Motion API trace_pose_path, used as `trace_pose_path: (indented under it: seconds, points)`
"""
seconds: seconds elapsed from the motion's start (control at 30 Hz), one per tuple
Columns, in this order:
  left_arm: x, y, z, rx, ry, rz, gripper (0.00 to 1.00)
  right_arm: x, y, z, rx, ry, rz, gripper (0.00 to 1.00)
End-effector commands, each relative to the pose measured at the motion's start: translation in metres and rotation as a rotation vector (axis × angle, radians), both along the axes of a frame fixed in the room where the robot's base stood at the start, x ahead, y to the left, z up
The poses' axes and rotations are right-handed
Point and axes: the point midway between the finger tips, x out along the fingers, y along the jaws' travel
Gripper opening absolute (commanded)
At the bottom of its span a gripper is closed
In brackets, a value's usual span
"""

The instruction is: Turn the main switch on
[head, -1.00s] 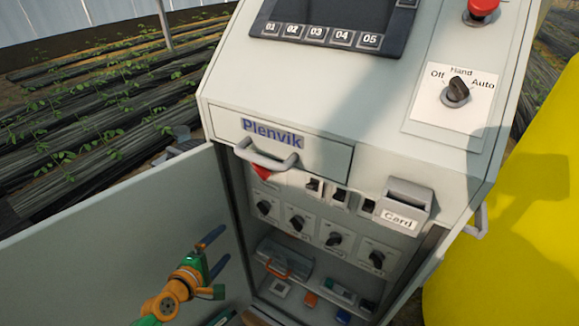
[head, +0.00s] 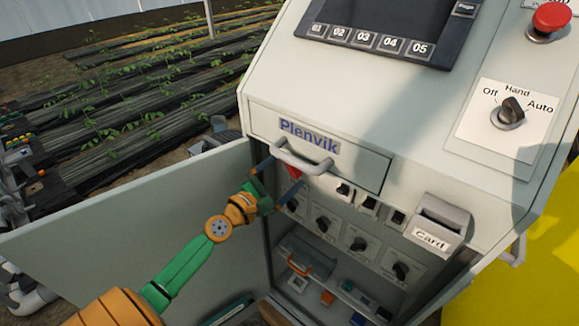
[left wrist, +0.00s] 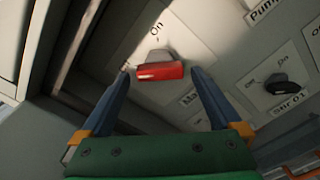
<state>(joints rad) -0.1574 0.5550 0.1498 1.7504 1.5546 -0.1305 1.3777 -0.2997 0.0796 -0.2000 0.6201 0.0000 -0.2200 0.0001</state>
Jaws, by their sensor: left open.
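The main switch is a red handle on a grey base, showing in the left wrist view (left wrist: 160,72) below an "On" mark. A label plate starting with "Ma" is partly hidden by a finger. In the head view the red switch (head: 293,172) is at the upper left inside the open cabinet, under the drawer handle. My left gripper (head: 281,177) is open in front of it. In the left wrist view its fingertips (left wrist: 164,72) are on either side of the red handle; I cannot tell whether they touch it. My right gripper is not in view.
The cabinet door (head: 130,215) stands open to the left of my left arm. The drawer handle (head: 303,160) juts out close above the gripper. Several black knobs (head: 322,224) sit beside and below the switch. A card holder (head: 440,222) is to the right.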

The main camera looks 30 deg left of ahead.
Motion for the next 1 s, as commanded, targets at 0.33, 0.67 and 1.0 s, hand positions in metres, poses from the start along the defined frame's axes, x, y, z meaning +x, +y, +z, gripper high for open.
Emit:
trace_pose_path:
  seconds: [0.33, 0.67, 1.0]
  points:
    - [0.014, -0.0016, -0.0009, 0.002, 0.002, -0.001, 0.98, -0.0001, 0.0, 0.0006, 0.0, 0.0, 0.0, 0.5]
    - [0.0137, -0.0015, -0.001, 0.002, 0.001, 0.0, 0.33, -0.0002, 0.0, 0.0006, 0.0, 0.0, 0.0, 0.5]
    - [0.0136, -0.0012, -0.0011, 0.033, 0.0, -0.001, 0.13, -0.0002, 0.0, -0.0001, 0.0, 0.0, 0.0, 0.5]
